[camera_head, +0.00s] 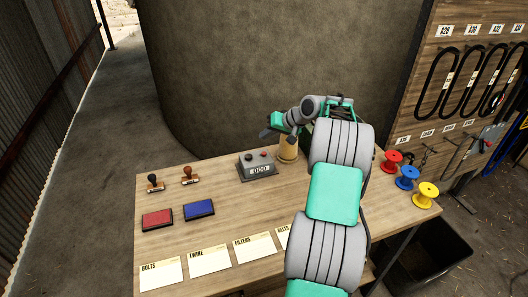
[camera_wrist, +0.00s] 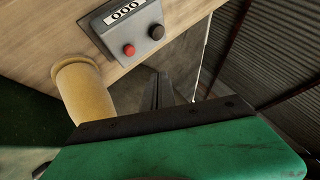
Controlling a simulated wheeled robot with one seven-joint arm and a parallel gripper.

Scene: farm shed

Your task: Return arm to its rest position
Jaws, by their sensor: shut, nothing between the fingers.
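My arm reaches out over the wooden table (camera_head: 215,225) from the lower right in the head view. My gripper (camera_head: 266,132) is near the table's far edge, above and behind the grey counter box (camera_head: 258,165). In the wrist view my gripper (camera_wrist: 161,86) has its fingers together and holds nothing. The counter box, with a red and a black knob, also shows in the wrist view (camera_wrist: 128,35). A tan cylinder (camera_head: 287,151) stands just right of the box, partly hidden by my arm; it also shows in the wrist view (camera_wrist: 84,92).
Two stamps (camera_head: 188,176), a red pad (camera_head: 157,219) and a blue pad (camera_head: 199,209) are at the left. Labelled cards (camera_head: 209,260) line the front. Red, blue and yellow spools (camera_head: 426,195) stand at the right, near a pegboard (camera_head: 430,80). A large round tank (camera_head: 270,70) rises behind.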

